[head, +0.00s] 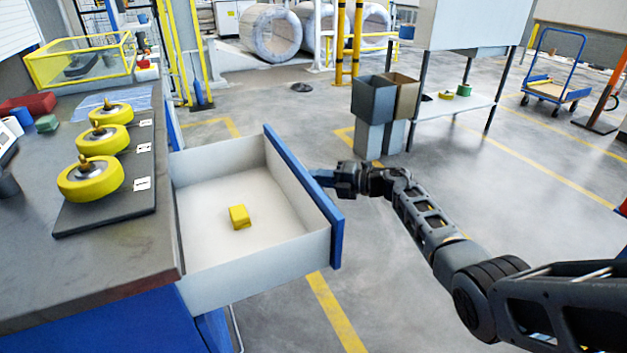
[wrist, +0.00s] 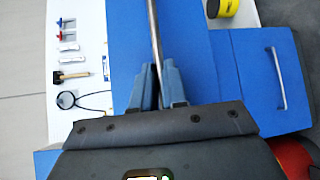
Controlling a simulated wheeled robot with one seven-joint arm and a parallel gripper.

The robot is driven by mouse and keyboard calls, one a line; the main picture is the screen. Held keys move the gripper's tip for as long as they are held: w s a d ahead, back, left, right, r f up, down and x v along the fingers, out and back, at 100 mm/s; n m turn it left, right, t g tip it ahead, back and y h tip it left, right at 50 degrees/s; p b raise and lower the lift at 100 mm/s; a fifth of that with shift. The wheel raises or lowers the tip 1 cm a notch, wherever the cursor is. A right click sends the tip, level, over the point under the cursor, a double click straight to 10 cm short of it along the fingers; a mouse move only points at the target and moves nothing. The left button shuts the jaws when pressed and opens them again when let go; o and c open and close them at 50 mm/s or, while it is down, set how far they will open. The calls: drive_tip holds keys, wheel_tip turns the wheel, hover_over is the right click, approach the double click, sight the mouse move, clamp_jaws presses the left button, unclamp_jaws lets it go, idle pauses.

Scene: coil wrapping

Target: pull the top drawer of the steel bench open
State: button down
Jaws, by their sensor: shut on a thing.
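The top drawer (head: 304,200) of the steel bench stands well out from the bench, its pale inside showing with a yellow block (head: 240,217) on its floor. Its front is blue. My gripper (head: 322,178) is at the outer face of this front. In the wrist view, my gripper (wrist: 158,88) is closed around a long metal bar handle (wrist: 153,25) in front of a blue panel. The handle is hidden behind the drawer front in the head view.
Several yellow wheel-like pieces (head: 90,178) sit on a dark mat on the bench top (head: 110,257). Grey and brown bins (head: 373,100) stand beyond the drawer near a white table. Another blue front with a handle (wrist: 279,78) shows at right in the wrist view. Floor right of the drawer is clear.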

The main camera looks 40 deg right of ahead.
drive_tip(key=c, duration=1.2)
unclamp_jaws()
drive_tip(key=shift+o, duration=0.2)
drive_tip(key=v, duration=0.7)
drive_tip(key=shift+s+d+p, duration=0.2)
drive_tip(key=shift+s+p, duration=0.15)
